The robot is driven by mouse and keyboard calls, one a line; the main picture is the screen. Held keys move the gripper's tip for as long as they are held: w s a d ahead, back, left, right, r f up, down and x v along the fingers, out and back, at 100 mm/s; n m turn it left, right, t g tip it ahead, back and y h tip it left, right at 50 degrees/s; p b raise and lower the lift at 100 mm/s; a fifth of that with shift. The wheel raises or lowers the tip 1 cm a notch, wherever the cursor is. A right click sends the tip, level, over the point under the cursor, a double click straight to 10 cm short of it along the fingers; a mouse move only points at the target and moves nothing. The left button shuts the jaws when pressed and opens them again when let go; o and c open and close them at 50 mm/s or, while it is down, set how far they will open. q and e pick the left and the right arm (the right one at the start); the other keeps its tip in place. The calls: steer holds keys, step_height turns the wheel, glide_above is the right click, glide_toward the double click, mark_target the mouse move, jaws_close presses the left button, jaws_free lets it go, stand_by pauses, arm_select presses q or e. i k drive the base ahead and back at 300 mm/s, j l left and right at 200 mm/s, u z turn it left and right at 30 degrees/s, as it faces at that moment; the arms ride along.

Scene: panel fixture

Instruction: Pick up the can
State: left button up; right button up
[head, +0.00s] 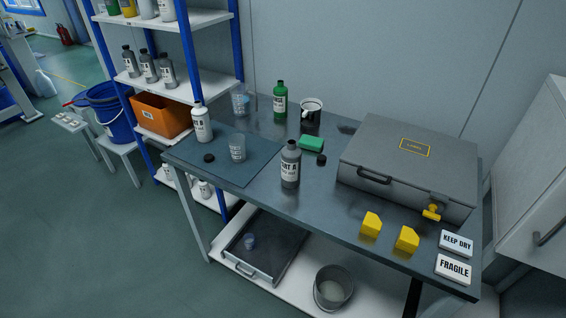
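No closed can is clear in the head view. An open round grey metal container (333,288) stands upright on the white lower shelf under the table. A black and white cup-like vessel (311,114) with an open top stands near the table's back edge. I cannot tell which of these is the can. Neither of my grippers is in view, and nothing is seen being held.
The dark table (318,205) holds a grey bottle (290,165), a white bottle (201,123), a green bottle (280,99), a large grey case (410,160) and yellow blocks (371,225). A tray (264,250) lies below. A shelf rack (190,85) stands left.

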mark_target(291, 154)
steer(key=i+j+z, duration=0.35)
steer(key=j+z, duration=0.2)
steer(key=i+j+z, duration=0.1)
steer(key=j+z, duration=0.15)
steer(key=j, duration=0.25)
